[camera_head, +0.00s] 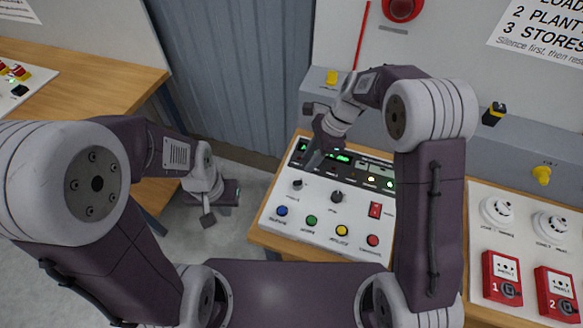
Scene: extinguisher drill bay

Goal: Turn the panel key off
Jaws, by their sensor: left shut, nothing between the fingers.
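The control panel (325,228) is a white sloped box with a dark display strip showing green and yellow lights. Two dark rotary controls, one on the left (297,184) and one in the middle (337,197), sit below the strip. I cannot tell which of them is the key, or its setting. My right gripper (312,160) is over the panel's upper left, covering part of the strip; contact and jaw opening cannot be told. My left gripper (208,220) is shut and empty, low over the floor left of the panel.
Red call points (502,278) and white detectors (497,211) stand on a board at right. A wooden table (100,75) is at left.

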